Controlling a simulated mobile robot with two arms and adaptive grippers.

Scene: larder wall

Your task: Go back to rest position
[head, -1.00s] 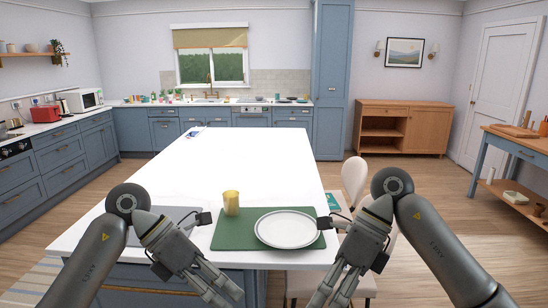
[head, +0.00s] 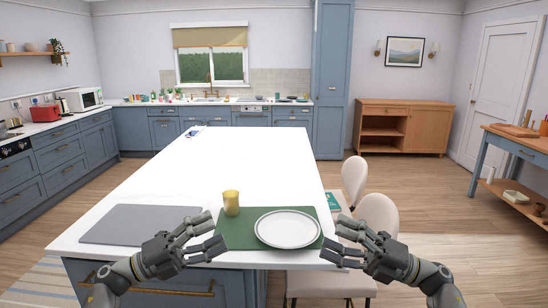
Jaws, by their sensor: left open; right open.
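My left gripper (head: 212,240) is open and empty over the near edge of the white island, in front of the grey placemat (head: 120,224). My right gripper (head: 336,243) is open and empty at the island's near right corner, close to the right edge of the green placemat (head: 236,239). Neither gripper holds anything. A white plate (head: 287,229) lies on the green placemat, and a gold cup (head: 231,203) stands upright at that mat's back left. The plate lies between the two grippers in the picture.
A wooden sideboard (head: 403,127) is at the back wall. Floor to the right is free.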

